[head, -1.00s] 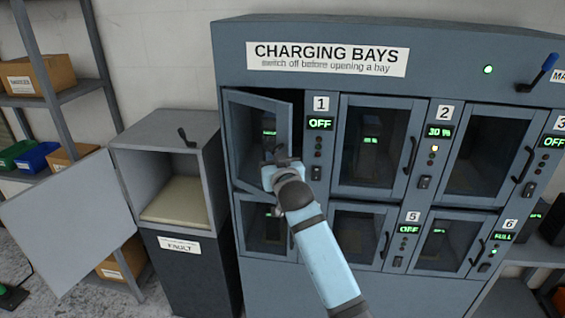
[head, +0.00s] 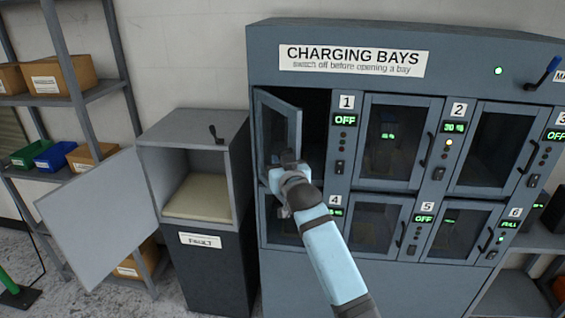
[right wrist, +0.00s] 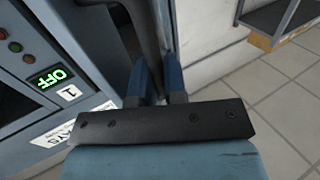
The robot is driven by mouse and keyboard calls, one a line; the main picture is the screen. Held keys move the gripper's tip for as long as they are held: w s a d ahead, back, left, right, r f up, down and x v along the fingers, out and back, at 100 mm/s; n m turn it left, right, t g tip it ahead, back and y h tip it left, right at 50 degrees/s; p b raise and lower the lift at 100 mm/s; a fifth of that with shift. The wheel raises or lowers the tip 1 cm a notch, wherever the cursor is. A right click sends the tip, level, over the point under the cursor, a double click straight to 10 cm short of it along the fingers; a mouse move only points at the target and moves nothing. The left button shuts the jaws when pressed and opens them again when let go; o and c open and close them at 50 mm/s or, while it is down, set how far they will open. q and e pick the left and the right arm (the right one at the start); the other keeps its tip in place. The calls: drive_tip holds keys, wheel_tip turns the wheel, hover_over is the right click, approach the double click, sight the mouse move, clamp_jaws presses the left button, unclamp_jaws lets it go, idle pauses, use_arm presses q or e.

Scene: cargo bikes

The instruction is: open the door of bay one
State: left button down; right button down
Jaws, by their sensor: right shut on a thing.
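The bay one door (head: 279,132), a grey frame with a dark window, stands partly open at the upper left of the charging cabinet (head: 365,94). It is hinged on its left side, and a dark gap shows at its right. The bay's display (head: 345,120) reads OFF; it also shows in the right wrist view (right wrist: 49,79). My right gripper (head: 288,163) is at the door's free edge. In the right wrist view its blue fingers (right wrist: 158,80) are shut around the dark door handle (right wrist: 145,40). My arm hides the door's lower right corner. My left gripper is out of view.
A grey fault cabinet (head: 192,158) stands left of the charging cabinet, its door (head: 95,222) swung open to the left. Shelves with bins (head: 62,75) are at the far left. The other bay doors (head: 390,140) look shut. A blue lever (head: 545,72) is at the upper right.

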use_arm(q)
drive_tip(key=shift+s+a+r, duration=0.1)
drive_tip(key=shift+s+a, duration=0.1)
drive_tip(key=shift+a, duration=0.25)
use_arm(e)
drive_tip(key=shift+s+a, duration=0.15)
drive_tip(key=shift+a, duration=0.35)
drive_tip(key=c, duration=1.5)
unclamp_jaws()
